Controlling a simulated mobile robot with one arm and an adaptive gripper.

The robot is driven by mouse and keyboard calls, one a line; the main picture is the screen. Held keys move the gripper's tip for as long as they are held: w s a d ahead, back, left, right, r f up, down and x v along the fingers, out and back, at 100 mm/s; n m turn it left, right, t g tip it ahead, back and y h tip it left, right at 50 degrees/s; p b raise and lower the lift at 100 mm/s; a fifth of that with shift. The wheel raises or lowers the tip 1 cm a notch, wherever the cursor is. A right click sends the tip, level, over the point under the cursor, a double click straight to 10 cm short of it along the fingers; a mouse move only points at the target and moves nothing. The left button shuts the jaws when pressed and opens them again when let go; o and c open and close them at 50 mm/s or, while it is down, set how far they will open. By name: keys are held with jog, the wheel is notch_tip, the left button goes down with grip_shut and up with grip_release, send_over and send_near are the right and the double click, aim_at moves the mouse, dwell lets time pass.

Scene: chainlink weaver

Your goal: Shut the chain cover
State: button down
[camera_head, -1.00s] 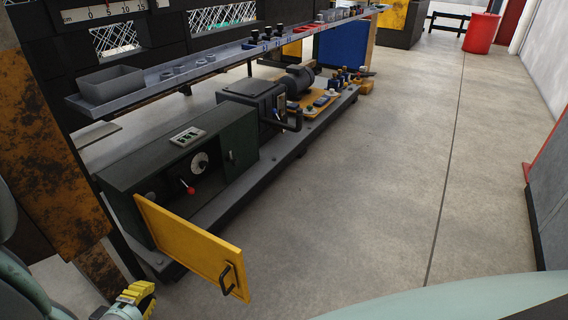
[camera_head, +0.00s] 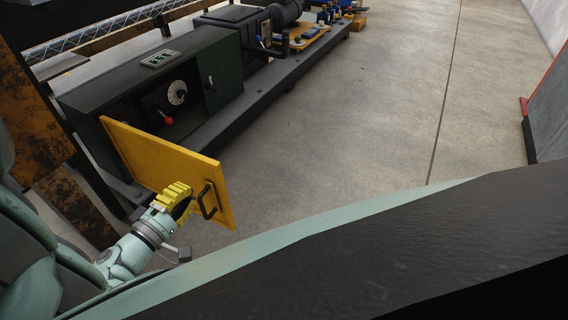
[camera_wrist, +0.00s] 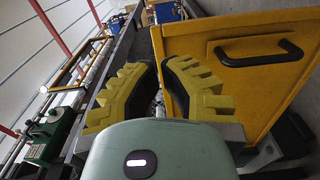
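The chain cover (camera_head: 150,160) is a yellow door panel with a black bar handle (camera_head: 207,201). It stands swung out from the front of a dark green cabinet (camera_head: 150,90), leaving the inside with a red knob and a dial exposed. In the wrist view the cover (camera_wrist: 245,85) and its handle (camera_wrist: 262,53) fill the right side. My gripper (camera_head: 183,193) is by the cover's near face, left of the handle. In the wrist view my gripper (camera_wrist: 161,66) shows two yellow-padded fingers with a narrow empty gap between them. I cannot tell whether a finger touches the cover.
The cabinet sits on a long grey base (camera_head: 270,105) with a motor (camera_head: 285,10) and yellow plate (camera_head: 303,38) farther along. A rusty orange post (camera_head: 40,125) stands at the left. The concrete floor (camera_head: 370,110) to the right is clear. A grey cabinet (camera_head: 550,110) stands at the right edge.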

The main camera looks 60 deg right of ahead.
aim_at(212, 167)
jog(key=d, duration=0.2)
jog(key=d+b, duration=0.1)
jog(key=d, duration=0.2)
jog(key=w+d+b, duration=0.1)
jog(key=d, duration=0.1)
jog(key=shift+d, duration=0.4)
jog(key=shift+s, duration=0.1)
